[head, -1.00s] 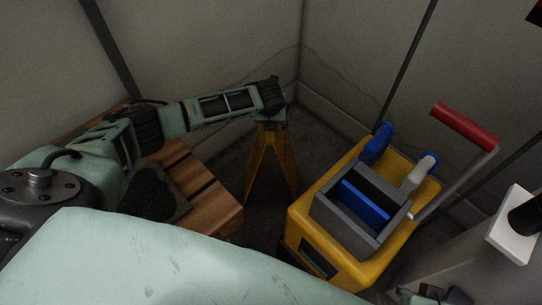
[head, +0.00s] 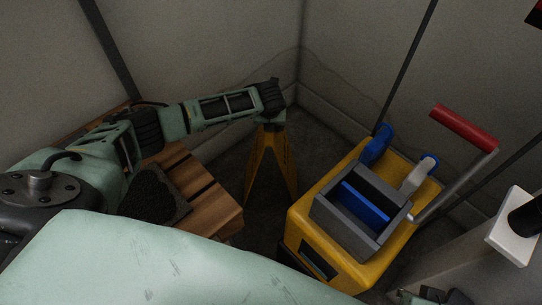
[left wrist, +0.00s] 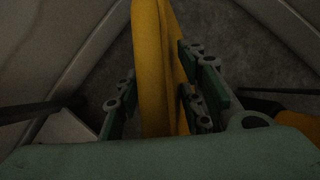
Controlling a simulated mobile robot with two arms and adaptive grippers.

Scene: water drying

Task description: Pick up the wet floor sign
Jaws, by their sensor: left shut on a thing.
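The wet floor sign (head: 265,170) is a yellow folding A-frame. It stands upright with its legs apart on the dark floor near the room's corner. My left gripper (head: 270,117) is at the sign's top edge, shut on it. In the left wrist view the yellow sign (left wrist: 152,70) runs between the fingers of the left gripper (left wrist: 155,110). The sign's printed face is not legible.
A yellow mop bucket (head: 375,270) with a grey wringer and a red-handled lever (head: 465,127) stands right of the sign. A slatted wooden bench (head: 190,185) is to the left, under my left arm. Walls (head: 240,50) close in behind.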

